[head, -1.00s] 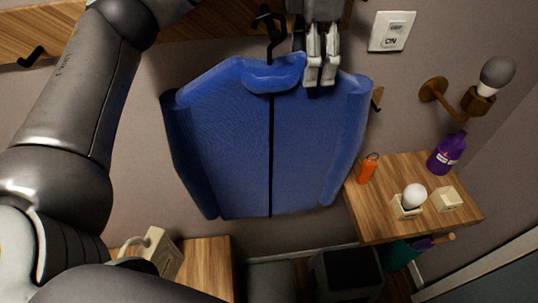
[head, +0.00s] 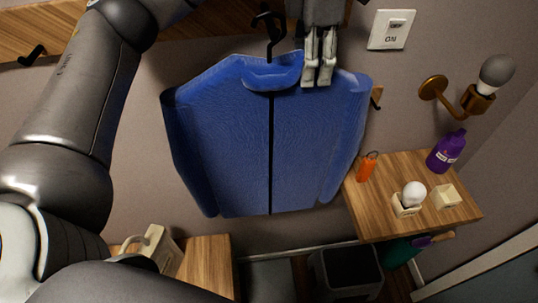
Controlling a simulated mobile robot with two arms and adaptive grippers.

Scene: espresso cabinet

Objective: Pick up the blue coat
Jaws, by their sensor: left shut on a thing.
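The blue coat (head: 225,140) hangs upright against the wall in the middle of the head view. Its collar is at a black hook (head: 268,28) on the wooden rail. My left gripper (head: 317,84) points down at the coat's upper edge, right of the collar. Its pale fingers are close together, shut on the coat near the shoulder. The coat below the fingers hangs straight, with a dark line down its front. My right gripper is not seen.
A wooden shelf (head: 377,218) at the right holds an orange tagged item (head: 366,168), a light bulb (head: 413,193) in a pale holder, a pale block (head: 446,197) and a purple bottle (head: 447,152). A wall lamp (head: 474,101) and switch (head: 391,30) are above. A dark bin (head: 345,272) stands below.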

